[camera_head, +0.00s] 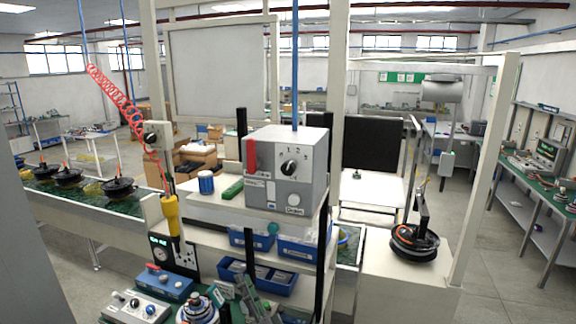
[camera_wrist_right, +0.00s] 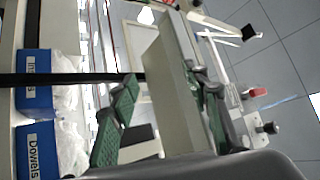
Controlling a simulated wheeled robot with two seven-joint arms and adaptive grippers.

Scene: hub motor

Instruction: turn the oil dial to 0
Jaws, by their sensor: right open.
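A grey control box (camera_head: 260,188) stands on the upper shelf in the middle of the head view. The small picture does not show clearly which number the dial points at. My right gripper (camera_head: 240,292) is low in the head view, below the box and in front of the blue bins, apart from the dial. In the right wrist view its green-padded fingers (camera_wrist_right: 162,118) are spread, and nothing is held. The dial is not in the wrist view. My left gripper is not in view.
A red handle (camera_head: 251,156) is on the box's left side. Blue bins (camera_head: 308,252) hang below the shelf. A black upright post (camera_head: 323,265) stands near the bins. A yellow hanging tool (camera_head: 171,215) is to the left. Free air lies before the box's face.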

